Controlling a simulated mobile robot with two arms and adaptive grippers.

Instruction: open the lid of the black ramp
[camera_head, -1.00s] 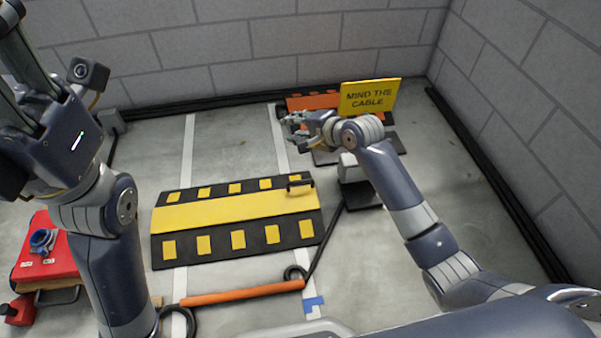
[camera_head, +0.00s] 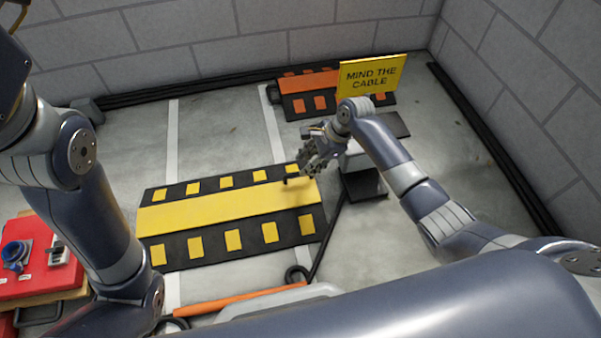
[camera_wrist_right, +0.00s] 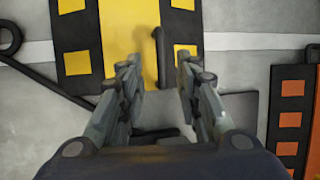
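The black ramp (camera_head: 200,248) lies on the floor with yellow patches along both sides. Its yellow lid (camera_head: 220,208) lies flat along the middle and looks closed. A dark handle (camera_head: 296,180) stands at the lid's right end; it also shows in the right wrist view (camera_wrist_right: 160,52). My right gripper (camera_head: 306,172) is over the ramp's right end, close to the handle. In the right wrist view its fingers (camera_wrist_right: 160,62) are apart, with the handle between or just beyond their tips; contact cannot be told. My left gripper is out of view; only its arm shows at the left.
A "MIND THE CABLE" sign (camera_head: 371,76) stands by an orange-and-black ramp (camera_head: 308,84) at the back. A red box (camera_head: 40,268) is at the left. Floor behind the ramp is clear.

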